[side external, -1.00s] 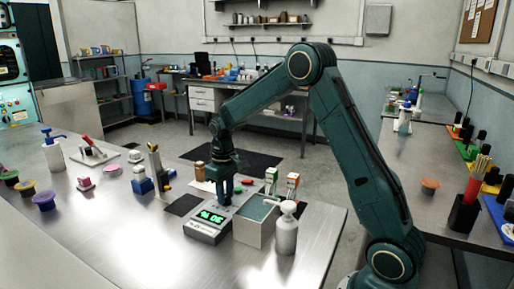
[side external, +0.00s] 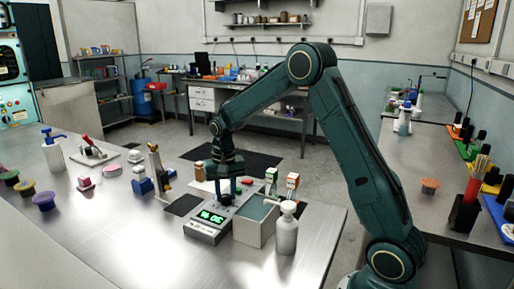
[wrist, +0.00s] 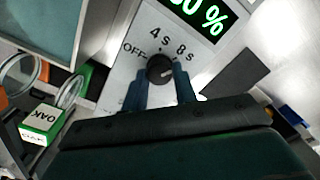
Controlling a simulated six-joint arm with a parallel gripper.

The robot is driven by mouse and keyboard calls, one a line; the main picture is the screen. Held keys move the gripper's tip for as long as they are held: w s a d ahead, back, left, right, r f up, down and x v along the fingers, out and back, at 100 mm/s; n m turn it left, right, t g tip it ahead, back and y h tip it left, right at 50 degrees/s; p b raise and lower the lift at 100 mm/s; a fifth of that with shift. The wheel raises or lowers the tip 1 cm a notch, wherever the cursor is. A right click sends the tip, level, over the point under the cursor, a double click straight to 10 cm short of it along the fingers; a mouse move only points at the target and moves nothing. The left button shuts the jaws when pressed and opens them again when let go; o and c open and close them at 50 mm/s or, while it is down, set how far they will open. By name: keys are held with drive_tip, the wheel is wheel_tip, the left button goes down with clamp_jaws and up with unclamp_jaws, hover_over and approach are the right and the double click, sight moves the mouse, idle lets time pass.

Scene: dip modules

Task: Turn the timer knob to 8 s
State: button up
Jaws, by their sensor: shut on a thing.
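The timer knob (wrist: 160,68) is a round black knob on a pale panel (wrist: 122,72), with OFF, 4 s and 8 s printed around it. A small light mark shows on its right side in the wrist view; I cannot tell exactly which label it points to. My gripper (wrist: 161,80) is shut on the knob, with one blue-green finger on each side. In the side view my gripper (side external: 226,195) points straight down at the back of the grey module (side external: 204,235), hiding the knob. The green lit display (wrist: 200,14) is partly cut off in the wrist view.
An open-topped box (side external: 252,232) stands close beside the module, with a white pump bottle (side external: 286,235) in front. Small labelled boxes (side external: 292,182) stand behind.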

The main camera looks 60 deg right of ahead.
sight(226, 195)
idle(0.4)
drive_tip(key=o, duration=1)
drive_tip(key=shift+r, duration=0.1)
wheel_tip(226, 195, up, 14)
drive_tip(key=shift+f, duration=0.15)
drive_tip(key=shift+s, duration=0.1)
drive_tip(key=s+a+r+n+t, duration=0.1)
drive_tip(key=s+a+r+n, duration=0.2)
drive_tip(key=s, duration=0.4)
drive_tip(key=s+a+r+n+t, duration=0.1)
drive_tip(key=s+a+r+t, duration=0.15)
drive_tip(key=s+a, duration=0.3)
drive_tip(key=s+a+f+n, duration=0.1)
drive_tip(key=s, duration=0.4)
drive_tip(key=s+a+f+n+t, duration=0.1)
drive_tip(key=s+n, duration=0.1)
drive_tip(key=s, duration=0.2)
drive_tip(key=s+a+f+n+t, duration=0.1)
drive_tip(key=s+a, duration=0.1)
drive_tip(key=s, duration=0.3)
drive_tip(key=shift+s+a+f+n, duration=0.1)
drive_tip(key=shift+s+f+n, duration=0.15)
drive_tip(key=shift+s+n, duration=0.15)
